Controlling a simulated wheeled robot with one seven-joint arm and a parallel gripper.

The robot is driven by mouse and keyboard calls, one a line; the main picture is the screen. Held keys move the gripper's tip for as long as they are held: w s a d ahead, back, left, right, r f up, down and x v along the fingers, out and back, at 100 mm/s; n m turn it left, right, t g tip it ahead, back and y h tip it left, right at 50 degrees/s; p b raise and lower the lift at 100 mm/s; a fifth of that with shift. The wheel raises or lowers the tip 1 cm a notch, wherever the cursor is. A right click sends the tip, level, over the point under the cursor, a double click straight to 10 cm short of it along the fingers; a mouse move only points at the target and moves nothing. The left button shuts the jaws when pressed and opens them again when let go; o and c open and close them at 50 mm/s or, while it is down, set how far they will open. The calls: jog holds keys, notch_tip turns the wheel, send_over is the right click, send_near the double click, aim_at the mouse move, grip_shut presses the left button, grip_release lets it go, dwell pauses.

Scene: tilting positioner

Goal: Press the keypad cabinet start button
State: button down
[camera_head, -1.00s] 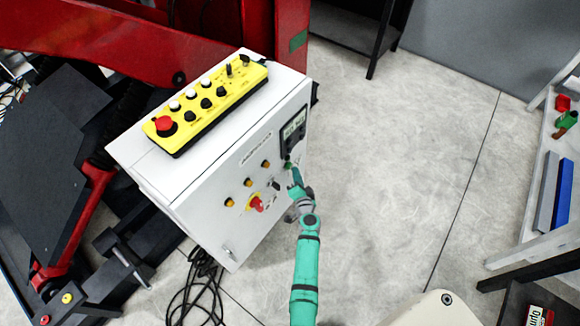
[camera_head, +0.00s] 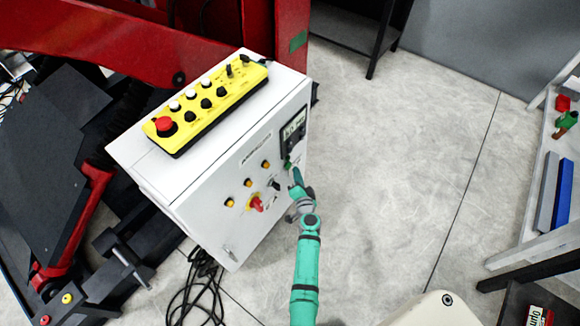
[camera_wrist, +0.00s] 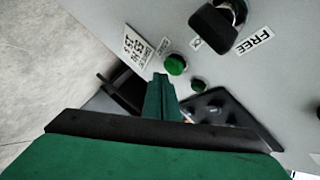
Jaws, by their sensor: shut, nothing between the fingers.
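The keypad cabinet (camera_head: 215,195) is a pale grey box with a dark keypad and display panel (camera_head: 294,130) at the upper right of its front. Below that panel is a small green button (camera_head: 287,164). In the wrist view a larger green button (camera_wrist: 175,64) and a smaller green one (camera_wrist: 198,85) show on the grey front; I cannot read which is the start button. My gripper (camera_head: 296,172) is shut and empty just in front of the panel's lower edge. In the wrist view its fingertips (camera_wrist: 162,77) appear just below the larger green button; contact cannot be told.
A yellow control box (camera_head: 208,105) with a red knob lies on the cabinet top. A red rotary switch (camera_head: 256,203) and several amber lamps are on the front. Black cables (camera_head: 197,290) lie on the floor.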

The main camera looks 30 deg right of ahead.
jog(key=shift+w, duration=0.1)
jog(key=shift+a, duration=0.1)
dwell(0.6)
jog(key=shift+w+r, duration=0.1)
jog(key=shift+w, duration=0.05)
jog(key=shift+w, duration=0.25)
dwell(0.7)
